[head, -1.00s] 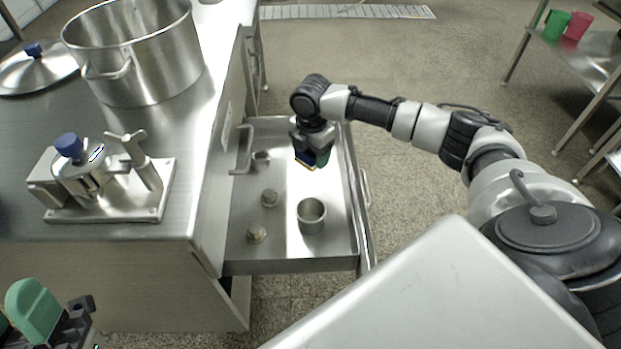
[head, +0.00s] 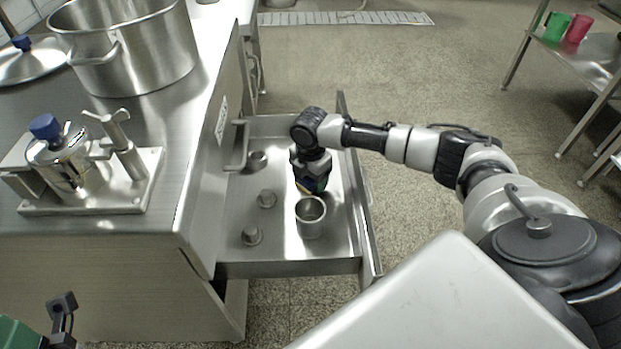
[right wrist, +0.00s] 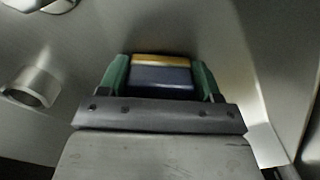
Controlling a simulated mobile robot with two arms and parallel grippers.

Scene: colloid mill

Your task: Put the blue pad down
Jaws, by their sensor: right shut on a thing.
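My right gripper (head: 312,186) is over the open drawer, pointing down, just behind the steel cup (head: 311,222). In the right wrist view its green fingers (right wrist: 160,82) are shut on the blue pad (right wrist: 161,77), which is dark blue with a yellow-tan strip along one edge. In the head view the pad is a small dark patch low between the fingers, mostly hidden. I cannot tell whether it touches the drawer floor. My left gripper (head: 40,335) is only partly in view at the bottom left corner, away from the drawer.
The open drawer (head: 340,235) also holds several small metal pieces, including a knob-like piece (head: 252,236). To the left, the counter bears a colloid mill part with a blue knob (head: 45,127), a large pot (head: 125,50) and a lid (head: 25,62). The drawer's right wall is close to the gripper.

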